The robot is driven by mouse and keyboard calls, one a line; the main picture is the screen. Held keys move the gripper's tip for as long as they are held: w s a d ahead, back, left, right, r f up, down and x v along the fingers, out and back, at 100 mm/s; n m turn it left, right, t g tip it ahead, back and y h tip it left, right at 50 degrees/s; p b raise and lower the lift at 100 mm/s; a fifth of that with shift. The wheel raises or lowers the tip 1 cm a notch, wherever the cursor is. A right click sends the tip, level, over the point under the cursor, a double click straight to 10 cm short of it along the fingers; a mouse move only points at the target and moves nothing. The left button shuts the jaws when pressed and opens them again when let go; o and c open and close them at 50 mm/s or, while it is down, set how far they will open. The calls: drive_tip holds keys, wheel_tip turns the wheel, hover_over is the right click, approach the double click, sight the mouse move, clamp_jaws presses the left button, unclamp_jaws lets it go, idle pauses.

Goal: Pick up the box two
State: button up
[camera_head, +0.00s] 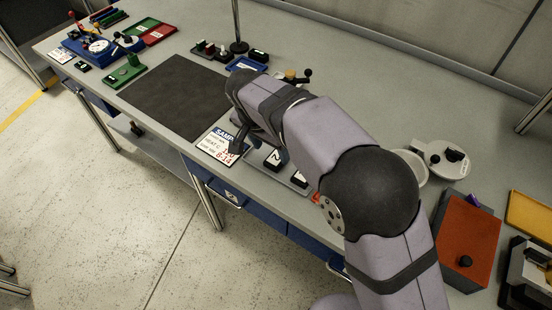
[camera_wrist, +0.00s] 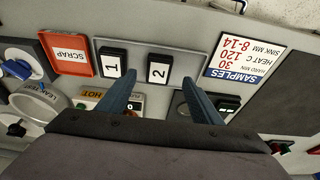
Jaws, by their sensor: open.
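Box two (camera_wrist: 158,71) is a small black box with a white label marked 2, seen in the wrist view on a grey tray (camera_wrist: 184,60). It also shows in the head view (camera_head: 276,158), just right of my gripper. Box one (camera_wrist: 112,65), black with a label marked 1, stands to its left in the wrist view. My gripper (camera_wrist: 158,78) is open and empty, its two blue-grey fingers apart, with box two framed between the tips in that view. In the head view, my gripper (camera_head: 243,140) is partly hidden by my arm.
A samples card (camera_wrist: 244,54) lies right of the tray. A red scrap tray (camera_wrist: 69,53) lies left of box one. A dark mat (camera_head: 175,95) covers the bench further left in the head view. An orange-red box (camera_head: 468,240) stands at the right.

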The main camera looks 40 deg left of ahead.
sight(276, 158)
drive_tip(key=shift+p+x, duration=0.9)
drive_tip(key=shift+x, duration=1.65)
drive_tip(key=shift+w+d, duration=0.1)
drive_tip(key=shift+w, duration=0.1)
drive_tip(key=shift+c, duration=0.3)
drive_tip(key=c, duration=1.1)
drive_tip(key=shift+r, duration=0.15)
wheel_tip(276, 158, up, 13)
drive_tip(key=p, duration=0.1)
drive_tip(key=shift+w, duration=0.1)
